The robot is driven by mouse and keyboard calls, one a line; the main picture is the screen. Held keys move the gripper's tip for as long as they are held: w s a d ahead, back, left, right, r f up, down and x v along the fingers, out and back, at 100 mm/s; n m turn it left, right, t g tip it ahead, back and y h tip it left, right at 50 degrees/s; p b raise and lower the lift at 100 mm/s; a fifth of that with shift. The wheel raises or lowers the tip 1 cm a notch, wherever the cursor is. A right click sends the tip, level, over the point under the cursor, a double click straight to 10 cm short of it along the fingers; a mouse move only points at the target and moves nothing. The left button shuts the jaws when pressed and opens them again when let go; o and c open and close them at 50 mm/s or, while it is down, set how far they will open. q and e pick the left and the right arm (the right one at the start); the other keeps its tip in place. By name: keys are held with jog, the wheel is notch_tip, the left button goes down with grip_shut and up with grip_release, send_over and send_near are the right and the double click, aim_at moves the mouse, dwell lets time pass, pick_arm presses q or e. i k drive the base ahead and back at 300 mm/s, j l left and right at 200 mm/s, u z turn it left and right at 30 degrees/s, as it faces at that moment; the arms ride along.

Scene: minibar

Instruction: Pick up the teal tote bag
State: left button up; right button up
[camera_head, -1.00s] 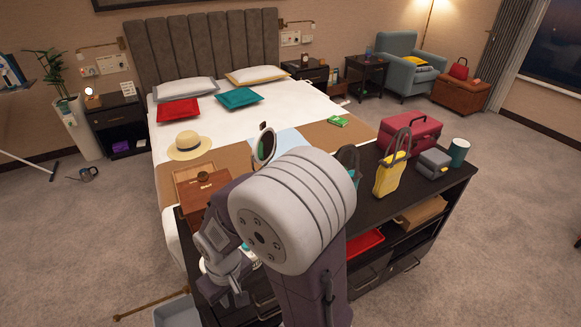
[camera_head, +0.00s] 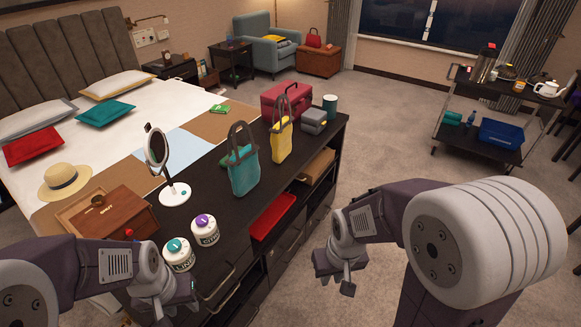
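The teal tote bag (camera_head: 243,170) stands upright on the dark cabinet top (camera_head: 228,212), its dark handles arching above it. A yellow tote bag (camera_head: 281,140) stands just behind and to its right. My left gripper (camera_head: 185,305) is at the lower left, near the cabinet's front end and apart from the bag. My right gripper (camera_head: 345,280) hangs in front of the cabinet, lower right of the teal bag and apart from it. The fingers of both are too small and dark to tell their opening.
A red tray (camera_head: 273,216) lies on a shelf below. Floor to the right is clear up to a cart (camera_head: 490,150).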

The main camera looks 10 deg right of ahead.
aim_at(243, 166)
jog(key=i+l+z, duration=0.15)
jog(key=i+l, duration=0.65)
jog(key=i, duration=0.15)
jog(key=i+l, duration=0.15)
jog(key=i, duration=0.15)
